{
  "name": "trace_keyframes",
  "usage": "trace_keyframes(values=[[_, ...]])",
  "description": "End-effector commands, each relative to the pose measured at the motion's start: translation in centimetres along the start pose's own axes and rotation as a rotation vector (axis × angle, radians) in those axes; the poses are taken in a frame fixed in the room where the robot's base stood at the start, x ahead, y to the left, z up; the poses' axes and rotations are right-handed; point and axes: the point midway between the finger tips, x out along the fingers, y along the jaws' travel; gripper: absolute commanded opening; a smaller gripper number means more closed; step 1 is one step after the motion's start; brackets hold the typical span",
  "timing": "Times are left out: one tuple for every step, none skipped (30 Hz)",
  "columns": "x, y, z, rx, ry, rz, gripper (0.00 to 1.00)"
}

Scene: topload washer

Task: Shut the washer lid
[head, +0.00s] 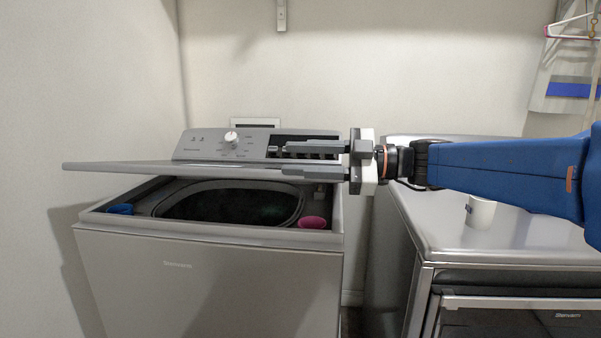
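The washer (205,280) stands at the left with its grey lid (170,167) partly open. The lid shows nearly edge-on above the tub opening, with a gap between its front edge and the washer's top rim. My gripper (286,159) reaches in from the right at the lid's right end. Its two fingers are spread apart, one above the other in the picture. The lower finger overlaps the lid's right part; I cannot tell whether it touches. The upper finger lies in front of the control panel (215,146). Nothing is seen held between the fingers.
A blue cup (121,209) and a pink cup (312,222) sit at the tub opening's front corners. A second grey appliance (500,232) stands at the right with a white mug (481,213) on top, under my arm. A wall is close on the left.

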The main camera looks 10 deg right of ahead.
Motion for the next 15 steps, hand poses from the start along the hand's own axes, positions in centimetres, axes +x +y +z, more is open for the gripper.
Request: trace_keyframes(values=[[0.00,0.07,-0.09,-0.001,0.000,0.000,0.35],[0.00,0.09,-0.11,0.000,0.000,0.000,0.35],[0.00,0.09,-0.12,0.000,0.000,0.000,0.35],[0.00,0.09,-0.12,0.000,0.000,0.000,0.35],[0.00,0.09,-0.11,0.000,0.000,0.000,0.35],[0.00,0.08,-0.11,0.000,0.000,0.000,0.35],[0.00,0.08,-0.11,0.000,0.000,0.000,0.35],[0.00,0.07,-0.10,0.000,0.000,0.000,0.33],[0.00,0.07,-0.10,0.000,0.000,0.000,0.23],[0.00,0.07,-0.10,0.000,0.000,0.000,0.16],[0.00,0.07,-0.09,0.000,0.000,0.000,0.09],[0.00,0.07,-0.09,0.000,0.000,0.000,0.00],[0.00,0.06,-0.09,0.000,0.000,0.000,0.00],[0.00,0.06,-0.09,0.000,0.000,0.000,0.00],[0.01,0.06,-0.10,0.000,0.000,-0.001,0.00]])
